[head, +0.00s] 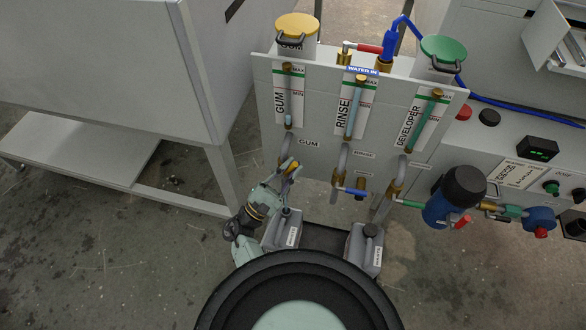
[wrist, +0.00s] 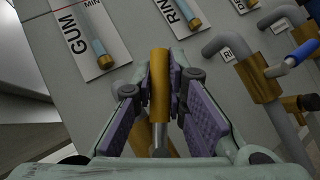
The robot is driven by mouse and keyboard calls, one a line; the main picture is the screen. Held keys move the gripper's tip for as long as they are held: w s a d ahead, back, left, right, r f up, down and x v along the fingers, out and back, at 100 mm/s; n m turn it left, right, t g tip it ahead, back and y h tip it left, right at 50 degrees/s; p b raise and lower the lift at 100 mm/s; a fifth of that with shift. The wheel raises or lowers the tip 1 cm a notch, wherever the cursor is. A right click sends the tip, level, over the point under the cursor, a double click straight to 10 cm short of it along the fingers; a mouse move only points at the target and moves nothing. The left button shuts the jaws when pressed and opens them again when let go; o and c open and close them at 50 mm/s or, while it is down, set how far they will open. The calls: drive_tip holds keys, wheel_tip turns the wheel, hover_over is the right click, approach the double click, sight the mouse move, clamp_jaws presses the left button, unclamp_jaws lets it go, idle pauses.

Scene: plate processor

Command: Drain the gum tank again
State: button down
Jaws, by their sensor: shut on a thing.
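The gum tank (head: 296,28) has a yellow lid and stands at the left end of the grey panel. Its level tube (head: 288,121) shows light blue only near the bottom. My gripper (head: 291,170) is below the GUM label. Its pads (wrist: 159,95) are closed on the yellow gum valve handle (wrist: 159,72). A grey stem (wrist: 158,135) runs from the handle to brass, mostly hidden by my fingers. A grey canister (head: 275,235) stands below my gripper, partly covered by my arm.
The rinse valve with blue handle (head: 352,191) is just right of my gripper. Right of it are the developer pipe (head: 401,169) and a blue pump (head: 440,211). A second canister (head: 366,250) stands right. A white cabinet (head: 140,60) stands left.

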drive_tip(key=shift+a+n+t, duration=0.1)
drive_tip(key=shift+n+t, duration=0.3)
drive_tip(key=c, duration=1.6)
unclamp_jaws()
drive_tip(key=shift+r, duration=0.1)
drive_tip(key=shift+m, duration=0.3)
